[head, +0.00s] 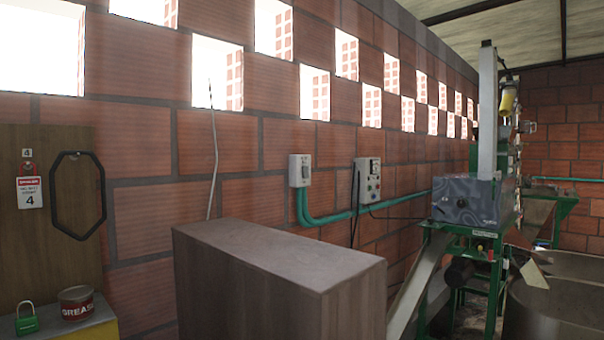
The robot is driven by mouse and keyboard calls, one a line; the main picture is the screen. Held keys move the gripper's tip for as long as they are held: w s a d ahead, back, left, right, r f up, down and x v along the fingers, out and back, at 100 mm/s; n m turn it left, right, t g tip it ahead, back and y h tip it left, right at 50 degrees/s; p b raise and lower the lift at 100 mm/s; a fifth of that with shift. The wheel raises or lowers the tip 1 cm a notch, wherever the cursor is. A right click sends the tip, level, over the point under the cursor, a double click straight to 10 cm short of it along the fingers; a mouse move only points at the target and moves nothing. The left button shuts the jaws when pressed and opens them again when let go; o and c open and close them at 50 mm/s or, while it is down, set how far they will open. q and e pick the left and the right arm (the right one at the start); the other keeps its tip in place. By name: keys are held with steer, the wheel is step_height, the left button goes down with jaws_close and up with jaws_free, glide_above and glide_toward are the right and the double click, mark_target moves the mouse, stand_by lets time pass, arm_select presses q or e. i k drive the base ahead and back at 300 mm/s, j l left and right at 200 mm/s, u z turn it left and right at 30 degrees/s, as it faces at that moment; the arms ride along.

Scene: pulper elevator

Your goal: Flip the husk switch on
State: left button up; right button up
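A grey switch box (299,170) with a small dark element on its front is mounted on the brick wall, above a green conduit. To its right is a control box (368,181) with several buttons or knobs on its face. I cannot read any label that marks either one as the husk switch, and their on or off positions are too small to tell. Neither of my grippers shows in the head view.
A brown cabinet (280,260) stands in front of the wall below the switch box. A green-framed machine (465,215) stands at right, beside a large round tank (560,300). At left are a wooden board (45,240), a green padlock (27,322) and a grease tin (77,304).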

mark_target(305, 175)
steer(key=i+l+z, duration=0.15)
steer(key=l+z, duration=0.3)
steer(key=i+l+z, duration=0.2)
steer(key=z, duration=0.2)
steer(key=i+l+z, duration=0.2)
steer(key=z, duration=0.25)
steer(key=i+l+z, duration=0.15)
steer(key=z, duration=0.3)
steer(key=i+l+u, duration=0.2)
steer(key=i, duration=0.3)
steer(key=i+u, duration=0.2)
steer(key=i, duration=0.3)
steer(key=i+u, duration=0.15)
steer(key=u, duration=0.3)
steer(key=i+u, duration=0.15)
steer(key=u, duration=0.3)
steer(key=i+u, duration=0.2)
steer(key=u, duration=0.25)
steer(key=i+l+u, duration=0.1)
steer(key=u, duration=0.35)
steer(key=i+l+u, duration=0.15)
steer(key=u, duration=0.25)
steer(key=i+u, duration=0.2)
steer(key=u, duration=0.2)
steer(key=i+l+u, duration=0.2)
steer(key=u, duration=0.2)
steer(key=i+l+u, duration=0.15)
steer(key=u, duration=0.2)
